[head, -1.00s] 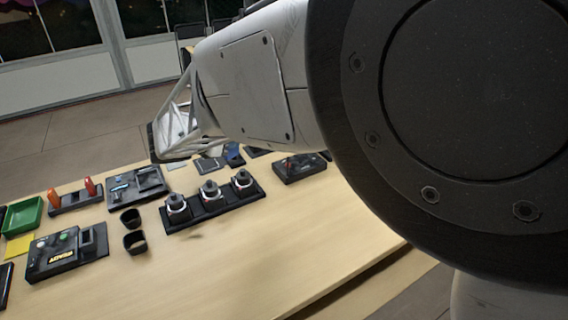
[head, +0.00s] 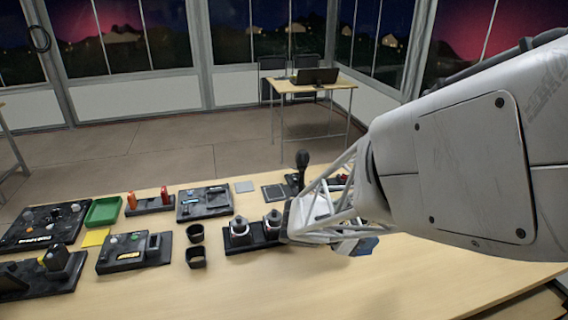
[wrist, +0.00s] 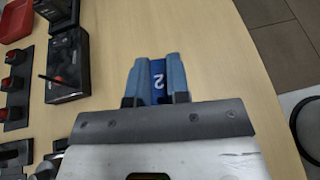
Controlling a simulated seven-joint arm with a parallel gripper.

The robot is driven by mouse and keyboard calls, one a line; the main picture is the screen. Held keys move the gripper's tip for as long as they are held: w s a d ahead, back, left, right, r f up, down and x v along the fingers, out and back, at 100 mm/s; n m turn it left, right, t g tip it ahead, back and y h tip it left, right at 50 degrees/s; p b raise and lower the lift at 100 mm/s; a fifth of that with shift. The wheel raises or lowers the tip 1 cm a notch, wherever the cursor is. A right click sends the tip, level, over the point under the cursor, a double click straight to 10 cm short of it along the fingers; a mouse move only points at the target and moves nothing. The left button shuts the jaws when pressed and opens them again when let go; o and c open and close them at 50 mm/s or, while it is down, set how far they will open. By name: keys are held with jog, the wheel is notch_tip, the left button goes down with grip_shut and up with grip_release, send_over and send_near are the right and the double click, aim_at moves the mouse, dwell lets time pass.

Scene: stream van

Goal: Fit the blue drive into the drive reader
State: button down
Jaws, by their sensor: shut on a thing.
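My gripper (wrist: 158,62) is shut on the blue drive (wrist: 158,78), which shows a white "2" between the two blue-grey fingers in the wrist view. The drive is held over bare wood. In the head view my gripper (head: 362,246) is at the right of the table, beyond the lattice part of my arm, and the drive cannot be told apart from the fingers. A dark box with a lit yellow display (head: 130,254) and a dark panel with a blue display (head: 205,202) stand left of my gripper. I cannot tell which device is the drive reader.
A dark rack with silver-topped round parts (head: 255,234) stands just left of my arm, partly hidden by it. The table's front middle is clear.

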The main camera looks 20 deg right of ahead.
jog(key=shift+n+t, duration=0.8)
jog(key=shift+t, duration=0.1)
jog(key=shift+s+d+f, duration=0.3)
jog(key=shift+d+f, duration=0.15)
jog(key=shift+d, duration=0.25)
jog(key=shift+s+d+f, duration=0.25)
jog(key=shift+d+f, duration=0.15)
jog(key=shift+d, duration=0.25)
jog(key=shift+s+d+f, duration=0.3)
jog(key=shift+d+f, duration=0.15)
jog(key=shift+d, duration=0.25)
jog(key=w+d, duration=0.2)
jog(key=w, duration=0.2)
jog(key=w+d+f, duration=0.1)
jog(key=w+d, duration=0.1)
jog(key=w, duration=0.3)
jog(key=w+d, duration=0.3)
jog(key=w, duration=0.2)
jog(key=shift+w+f, duration=0.25)
jog(key=shift+f, duration=1.75)
jog(key=shift+f, duration=0.1)
jog(key=c, duration=1.1)
grip_release()
